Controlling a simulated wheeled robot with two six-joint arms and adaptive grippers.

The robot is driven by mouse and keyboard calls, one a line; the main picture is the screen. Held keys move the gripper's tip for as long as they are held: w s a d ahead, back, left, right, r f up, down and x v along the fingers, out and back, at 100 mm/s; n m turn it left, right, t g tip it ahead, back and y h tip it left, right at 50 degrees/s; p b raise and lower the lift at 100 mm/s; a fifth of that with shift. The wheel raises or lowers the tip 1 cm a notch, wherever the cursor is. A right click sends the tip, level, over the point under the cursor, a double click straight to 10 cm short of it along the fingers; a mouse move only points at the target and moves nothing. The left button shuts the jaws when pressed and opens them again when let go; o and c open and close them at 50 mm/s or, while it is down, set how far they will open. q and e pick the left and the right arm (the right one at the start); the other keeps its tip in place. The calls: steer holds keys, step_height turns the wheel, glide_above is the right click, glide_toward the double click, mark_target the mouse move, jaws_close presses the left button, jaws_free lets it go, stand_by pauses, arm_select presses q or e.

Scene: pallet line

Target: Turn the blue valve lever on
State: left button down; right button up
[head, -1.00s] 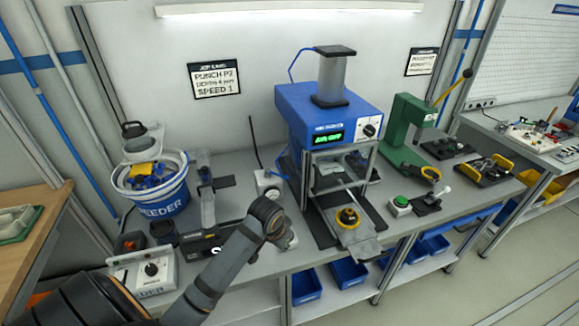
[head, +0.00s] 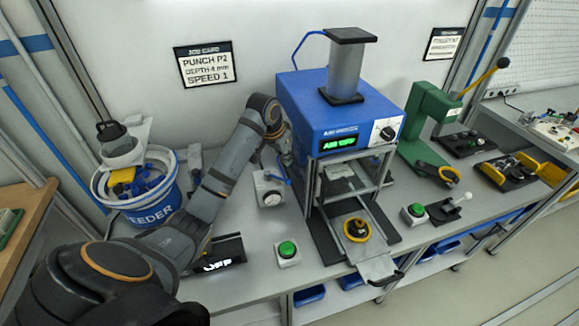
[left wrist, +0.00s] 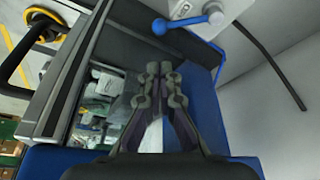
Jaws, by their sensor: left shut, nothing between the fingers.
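The blue valve lever (head: 279,177) sits on a small pale grey box (head: 268,190) to the left of the blue press. In the left wrist view the lever (left wrist: 185,23) is a short blue handle with a round end, lying roughly crosswise above my fingertips. My left gripper (left wrist: 160,70) is shut and empty, beside the press's blue side, with a visible gap to the lever. In the head view the left wrist (head: 276,135) points down behind the lever, and its fingertips are hard to make out. My right gripper is not in view.
The blue press (head: 340,115) stands close at the right of my left arm; its green display seems to read AIR OFF. A green button (head: 287,249) is in front of the valve box. A feeder bucket (head: 150,200) stands left. A green hand press (head: 425,125) is farther right.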

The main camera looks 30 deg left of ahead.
mark_target(278, 177)
arm_select(q)
steer(key=p+x, duration=0.1)
steer(key=x, duration=0.8)
steer(key=shift+f+p, duration=0.2)
steer(key=shift+p, duration=0.2)
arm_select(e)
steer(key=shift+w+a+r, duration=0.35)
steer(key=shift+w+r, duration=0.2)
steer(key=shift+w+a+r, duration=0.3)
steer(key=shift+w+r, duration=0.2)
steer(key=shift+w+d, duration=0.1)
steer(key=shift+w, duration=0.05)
arm_select(q)
steer(key=shift+w, duration=0.15)
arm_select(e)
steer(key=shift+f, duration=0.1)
